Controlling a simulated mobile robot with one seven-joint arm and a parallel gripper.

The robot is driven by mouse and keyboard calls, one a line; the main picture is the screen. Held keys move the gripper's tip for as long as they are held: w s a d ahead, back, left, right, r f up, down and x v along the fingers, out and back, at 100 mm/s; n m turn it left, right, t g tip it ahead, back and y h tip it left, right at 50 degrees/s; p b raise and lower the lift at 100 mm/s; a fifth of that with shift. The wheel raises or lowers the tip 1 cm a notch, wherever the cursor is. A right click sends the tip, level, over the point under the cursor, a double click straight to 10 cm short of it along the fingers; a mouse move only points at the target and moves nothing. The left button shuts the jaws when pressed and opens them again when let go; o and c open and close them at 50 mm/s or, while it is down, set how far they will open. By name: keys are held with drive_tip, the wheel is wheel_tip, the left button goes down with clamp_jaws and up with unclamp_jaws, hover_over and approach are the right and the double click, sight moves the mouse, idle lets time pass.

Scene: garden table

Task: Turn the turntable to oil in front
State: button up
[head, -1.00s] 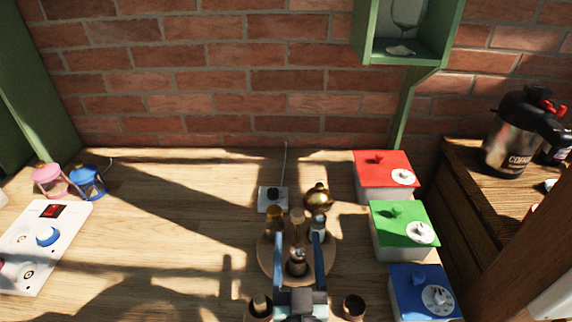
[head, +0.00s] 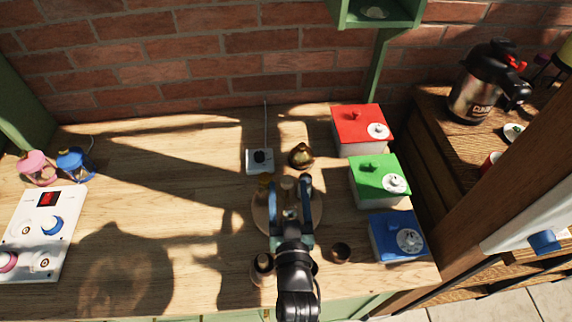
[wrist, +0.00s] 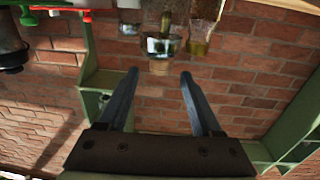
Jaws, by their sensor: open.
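The round wooden turntable (head: 262,220) stands on the table, partly hidden under my gripper. I cannot tell for sure which container is the oil. My gripper (head: 289,183) is open above the turntable, with containers between and below its blue fingers. In the wrist view the fingers (wrist: 159,74) are apart with nothing held between them.
A gold-brown pot (head: 301,156) and a white socket box (head: 260,161) stand behind the turntable. Red (head: 359,128), green (head: 378,181) and blue (head: 396,236) lidded boxes line the right. The left-middle table is clear.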

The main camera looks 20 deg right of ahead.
drive_tip(key=x, duration=0.6)
drive_tip(key=shift+w+b, duration=0.25)
drive_tip(key=shift+b, duration=0.1)
drive_tip(key=shift+d, duration=0.1)
drive_tip(key=shift+c, duration=0.3)
clamp_jaws()
idle(0.8)
